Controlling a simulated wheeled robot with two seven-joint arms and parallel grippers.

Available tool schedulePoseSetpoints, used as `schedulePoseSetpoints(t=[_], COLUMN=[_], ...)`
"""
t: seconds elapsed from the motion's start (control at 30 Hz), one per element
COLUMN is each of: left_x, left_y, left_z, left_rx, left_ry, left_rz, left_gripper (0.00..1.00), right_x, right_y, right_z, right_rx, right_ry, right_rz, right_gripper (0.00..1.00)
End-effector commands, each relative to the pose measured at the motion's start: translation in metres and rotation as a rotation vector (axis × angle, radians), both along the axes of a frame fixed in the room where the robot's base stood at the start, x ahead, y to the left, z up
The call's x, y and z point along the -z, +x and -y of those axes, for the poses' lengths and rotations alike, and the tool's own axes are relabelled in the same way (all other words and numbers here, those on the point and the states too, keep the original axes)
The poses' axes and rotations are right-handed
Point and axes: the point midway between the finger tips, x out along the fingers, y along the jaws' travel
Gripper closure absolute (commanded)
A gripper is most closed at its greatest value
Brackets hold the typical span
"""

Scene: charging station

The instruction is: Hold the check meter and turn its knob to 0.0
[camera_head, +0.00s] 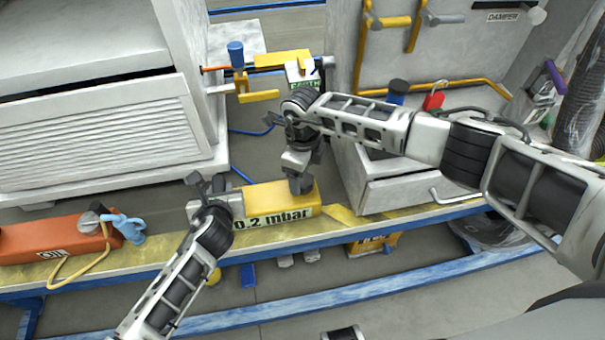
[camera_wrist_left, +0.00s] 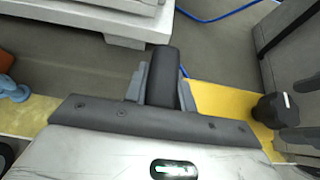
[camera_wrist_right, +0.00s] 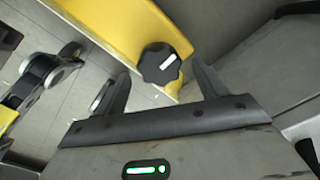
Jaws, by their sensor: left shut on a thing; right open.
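The check meter (camera_head: 267,196) is a yellow box on the bench; its front reads "0.2 mbar", with its left end hidden behind my left gripper (camera_head: 218,188). In the left wrist view that gripper is shut on the meter's black handle (camera_wrist_left: 163,78). The meter's black knob (camera_wrist_right: 160,64) has a white mark and sits on the yellow top; it also shows in the left wrist view (camera_wrist_left: 275,108). My right gripper (camera_head: 300,186) is above the meter's right part. In the right wrist view it is open, its fingers apart and the knob beyond the gap between them.
The bench edge (camera_head: 350,264) is blue and yellow. A grey louvred cabinet (camera_head: 95,130) stands behind on the left, and a panel with yellow handles (camera_head: 390,22) behind on the right.

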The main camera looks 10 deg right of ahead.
Motion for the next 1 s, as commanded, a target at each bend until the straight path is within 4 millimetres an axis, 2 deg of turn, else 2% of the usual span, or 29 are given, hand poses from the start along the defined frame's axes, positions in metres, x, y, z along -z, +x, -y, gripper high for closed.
schedulePoseSetpoints(t=[0.2,0.47,0.5,0.63,0.67,1.0], left_x=[0.0,0.0,0.0,0.0,0.0,0.0], left_y=[0.0,0.0,0.0,0.0,0.0,0.0], left_z=[0.001,0.001,0.001,0.001,0.001,0.001], left_rx=[0.001,0.001,0.001,0.001,0.001,0.001], left_ry=[-0.001,-0.001,-0.001,-0.001,-0.001,-0.001], left_rz=[0.0,0.0,0.0,0.0,0.0,0.0], left_gripper=[0.93,0.93,0.93,0.93,0.93,0.93], right_x=[0.017,0.019,0.019,0.019,0.019,0.018], right_y=[-0.001,0.0,0.0,0.0,0.0,0.0], right_z=[0.0,0.0,0.0,0.0,0.0,0.0], right_rx=[0.0,0.0,0.0,0.0,0.0,-0.033], right_ry=[0.001,0.001,0.001,0.001,0.001,0.0], right_rz=[-0.001,0.001,0.001,0.001,0.001,0.001], right_gripper=[0.28,0.28,0.31,0.67,0.72,0.73])
